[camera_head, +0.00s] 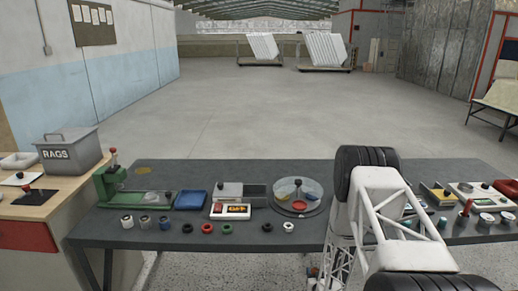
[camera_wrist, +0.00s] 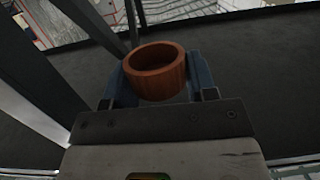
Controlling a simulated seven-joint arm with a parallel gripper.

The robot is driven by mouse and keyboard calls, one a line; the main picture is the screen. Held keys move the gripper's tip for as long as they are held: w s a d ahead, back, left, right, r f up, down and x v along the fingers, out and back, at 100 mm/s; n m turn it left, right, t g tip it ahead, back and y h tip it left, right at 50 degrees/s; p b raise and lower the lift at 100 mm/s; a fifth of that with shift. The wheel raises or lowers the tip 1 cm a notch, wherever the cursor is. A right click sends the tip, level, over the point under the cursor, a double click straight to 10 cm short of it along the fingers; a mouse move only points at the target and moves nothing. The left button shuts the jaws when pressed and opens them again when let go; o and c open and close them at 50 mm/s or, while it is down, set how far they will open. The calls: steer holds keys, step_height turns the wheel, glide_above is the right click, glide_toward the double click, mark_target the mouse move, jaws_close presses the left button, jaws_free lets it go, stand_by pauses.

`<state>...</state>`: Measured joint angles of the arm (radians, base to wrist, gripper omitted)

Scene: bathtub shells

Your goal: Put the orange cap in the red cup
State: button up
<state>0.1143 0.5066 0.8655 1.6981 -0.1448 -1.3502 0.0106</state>
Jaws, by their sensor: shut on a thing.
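The orange cap (camera_wrist: 155,80) shows in the wrist view as a short, brownish-orange cylinder with a hollow, open end facing the camera. My gripper (camera_wrist: 155,92) is shut on it, with one dark jaw on each side. A red round piece (camera_head: 299,206), which looks like the red cup, sits at the front of a round clear tray (camera_head: 277,207) in the head view; it is too small to see its depth. The gripper and cap are hidden behind my white arm in the head view, right of that tray.
A dark grey table (camera_head: 150,244) carries a row of small rings, including a red one (camera_head: 227,229) and a green one (camera_head: 207,229). A blue tray (camera_head: 192,200), a green press (camera_head: 110,184) and a grey boxed device (camera_head: 228,192) stand left of the round tray. More items crowd the right end.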

steer(key=shift+w+d+f+h, duration=0.15)
steer(key=shift+d+f+h, duration=0.2)
steer(key=shift+f, duration=0.35)
steer(key=shift+r, duration=0.1)
steer(key=shift+a+r, duration=0.25)
steer(key=shift+r, duration=0.6)
steer(key=s+a+r+n+y, duration=0.1)
steer(key=s+a+r+y, duration=0.2)
steer(key=r, duration=0.6)
steer(key=s+a+r+n+y, duration=0.1)
steer(key=s+a+r, duration=0.3)
steer(key=r, duration=0.5)
steer(key=s+d+r+n+g+y, duration=0.1)
steer(key=s+d+r, duration=0.3)
steer(key=r, duration=0.6)
steer(key=shift+s+d+n+y, duration=0.15)
steer(key=shift+s+n+y, duration=0.5)
steer(key=shift+y, duration=0.1)
steer(key=w, duration=0.4)
steer(key=w+f, duration=0.1)
steer(key=w, duration=0.9)
steer(key=shift+w+d+f, duration=0.1)
steer(key=shift+d+f, duration=0.05)
steer(key=shift+d, duration=0.25)
steer(key=shift+w, duration=0.15)
